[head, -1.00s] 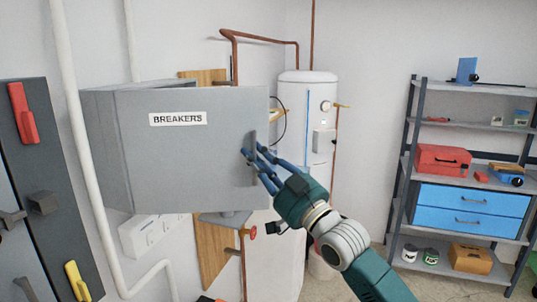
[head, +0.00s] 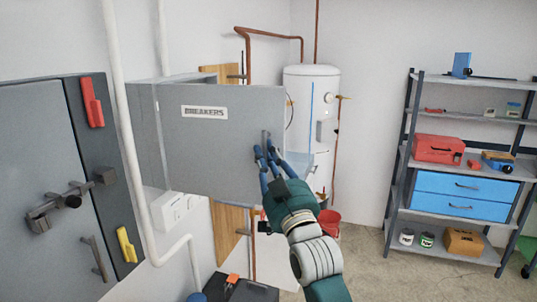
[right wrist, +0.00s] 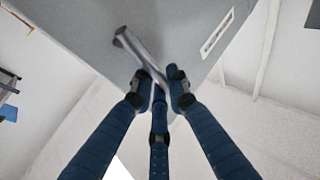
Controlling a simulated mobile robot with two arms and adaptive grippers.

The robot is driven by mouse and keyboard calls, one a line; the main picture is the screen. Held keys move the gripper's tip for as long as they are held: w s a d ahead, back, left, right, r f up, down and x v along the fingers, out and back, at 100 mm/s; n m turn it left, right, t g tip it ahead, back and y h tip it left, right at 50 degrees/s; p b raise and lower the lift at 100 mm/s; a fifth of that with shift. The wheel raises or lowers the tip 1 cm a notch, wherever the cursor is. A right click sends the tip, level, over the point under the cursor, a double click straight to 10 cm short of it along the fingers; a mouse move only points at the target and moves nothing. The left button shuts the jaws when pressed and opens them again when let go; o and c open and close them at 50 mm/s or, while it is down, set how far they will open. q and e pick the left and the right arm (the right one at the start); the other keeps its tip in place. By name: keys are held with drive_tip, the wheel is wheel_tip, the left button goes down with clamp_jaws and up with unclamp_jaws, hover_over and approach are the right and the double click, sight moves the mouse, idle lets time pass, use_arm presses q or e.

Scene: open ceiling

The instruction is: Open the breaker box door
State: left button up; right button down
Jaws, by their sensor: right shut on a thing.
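The grey breaker box (head: 143,130) hangs on the left wall. Its door (head: 205,150) carries a white BREAKERS label (head: 204,112) and appears swung partly outward, with its left edge at the box side. The inside is hidden behind the door. A metal bar handle (head: 265,137) stands near the door's right edge; it also shows in the right wrist view (right wrist: 135,47). My right gripper (head: 266,158) has its blue fingers shut around the lower end of this handle, and in the right wrist view the fingertips (right wrist: 160,83) close on it. My left gripper is out of view.
A grey cabinet (head: 45,190) with red and yellow handles stands at the left. A white pipe (head: 122,120) runs beside the box. A white water heater (head: 312,110) and a red bucket (head: 329,222) are behind. A shelf (head: 450,215) stands right; floor before it is clear.

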drive_tip(key=shift+s+r, duration=0.2)
drive_tip(key=shift+r, duration=0.45)
drive_tip(key=c, duration=1.7)
unclamp_jaws()
drive_tip(key=shift+s, duration=0.15)
drive_tip(key=shift+f, duration=0.25)
drive_tip(key=v, duration=1.2)
